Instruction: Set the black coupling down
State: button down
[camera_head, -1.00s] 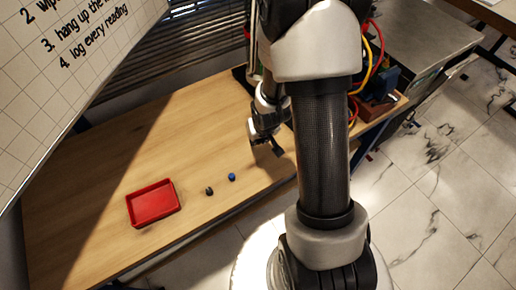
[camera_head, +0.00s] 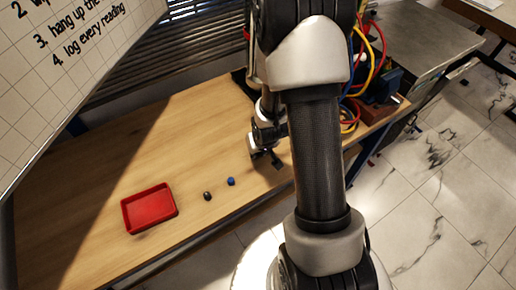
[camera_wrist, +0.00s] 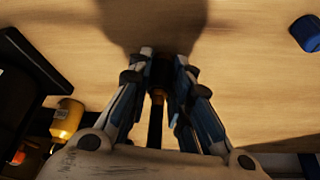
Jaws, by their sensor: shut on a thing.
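My gripper (camera_head: 265,160) is low over the right part of the wooden table in the head view, partly behind my own arm. In the wrist view my gripper (camera_wrist: 160,68) is shut on the black coupling (camera_wrist: 162,75), a dark piece with a brass-coloured part (camera_wrist: 157,96) below it in the picture. The fingers hide its sides. A dark shadow lies on the wood just beyond the fingertips. I cannot tell whether the coupling touches the table.
A blue piece (camera_head: 231,181), also in the wrist view (camera_wrist: 308,32), and a small dark piece (camera_head: 207,196) stand apart on the table (camera_head: 120,150). A red tray (camera_head: 125,216) is farther left. Coloured hoses (camera_head: 375,60) are at right. A brass-coloured part (camera_wrist: 66,120) is near my gripper's left.

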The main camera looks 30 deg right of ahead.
jog(key=c, duration=1.5)
grip_release()
jog(key=shift+f, duration=0.1)
jog(key=shift+o, duration=0.2)
jog(key=shift+r+p, duration=0.6)
jog(key=s+a+r+p, duration=0.2)
jog(key=s+r, duration=0.1)
jog(key=r, duration=0.6)
jog(key=s+a+r+n+p, duration=0.1)
jog(key=s+a+r, duration=0.15)
jog(key=r, duration=0.65)
jog(key=s+a+r+p, duration=0.2)
jog(key=s+r, duration=0.1)
jog(key=r, duration=0.6)
jog(key=s+a+r, duration=0.3)
jog(key=s+r, duration=0.1)
jog(key=s, duration=0.1)
jog(key=s+a+r+n+y, duration=0.1)
jog(key=s+a+r, duration=0.2)
jog(key=s, duration=0.3)
jog(key=shift+r+n, duration=0.3)
jog(key=shift+r, duration=0.35)
